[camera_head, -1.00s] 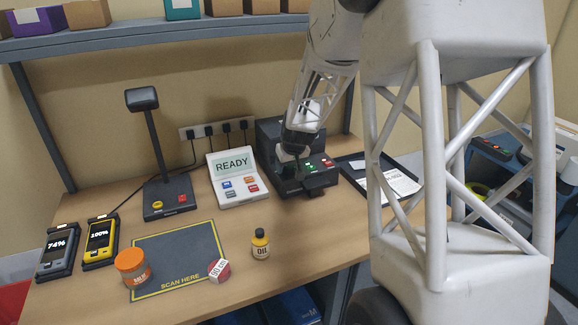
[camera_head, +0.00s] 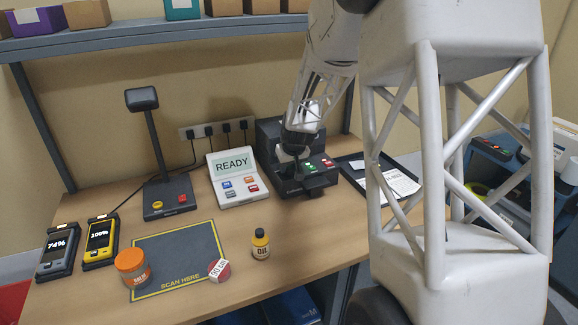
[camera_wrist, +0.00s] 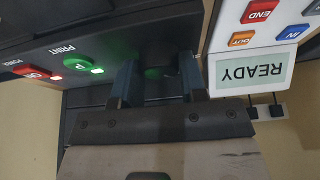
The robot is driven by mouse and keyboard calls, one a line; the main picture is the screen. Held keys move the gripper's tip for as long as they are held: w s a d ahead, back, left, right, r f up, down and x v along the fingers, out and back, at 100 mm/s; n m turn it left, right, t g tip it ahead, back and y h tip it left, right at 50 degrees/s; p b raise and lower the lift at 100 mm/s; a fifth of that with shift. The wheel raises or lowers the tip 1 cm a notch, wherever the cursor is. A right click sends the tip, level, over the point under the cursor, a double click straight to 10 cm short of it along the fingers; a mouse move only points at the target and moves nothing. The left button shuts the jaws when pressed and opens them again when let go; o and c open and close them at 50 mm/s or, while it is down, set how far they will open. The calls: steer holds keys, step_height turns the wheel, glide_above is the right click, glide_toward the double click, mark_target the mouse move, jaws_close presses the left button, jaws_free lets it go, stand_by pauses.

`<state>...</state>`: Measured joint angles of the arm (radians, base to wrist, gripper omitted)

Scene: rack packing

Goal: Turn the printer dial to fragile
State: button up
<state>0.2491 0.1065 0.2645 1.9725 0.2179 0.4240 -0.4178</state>
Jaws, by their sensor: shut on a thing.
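The black label printer (camera_head: 271,133) stands at the back of the bench, with lit green and red buttons on its front panel. My gripper (camera_head: 292,168) points down at the left part of this panel. In the wrist view, my gripper (camera_wrist: 159,80) has its two fingers on either side of a dark green dial (camera_wrist: 155,73) and is shut on it. Most of the dial is hidden by the fingers and the gripper body. Its markings and setting cannot be read. A green print button (camera_wrist: 82,65) and a red power button (camera_wrist: 36,72) show beside it.
The READY terminal (camera_head: 234,178) stands close to the printer's left. A scan mat (camera_head: 178,258), oil bottle (camera_head: 260,244), orange jar (camera_head: 132,267) and tape roll (camera_head: 219,270) are nearer the front.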

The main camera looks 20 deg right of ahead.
steer(key=shift+a+m+h, duration=0.1)
steer(key=shift+m+h, duration=0.2)
steer(key=shift+m, duration=0.4)
steer(key=shift+m+h, duration=0.6)
steer(key=shift+m, duration=0.9)
steer(key=shift+m+g+h, duration=0.5)
steer(key=shift+m+h, duration=0.1)
steer(key=shift+m, duration=1.2)
steer(key=m+g+h, duration=0.1)
steer(key=m, duration=0.3)
steer(key=shift+w+a, duration=0.1)
steer(key=shift+m+g+h, duration=0.3)
steer(key=shift+m+g, duration=0.7)
steer(key=shift+m, duration=1.3)
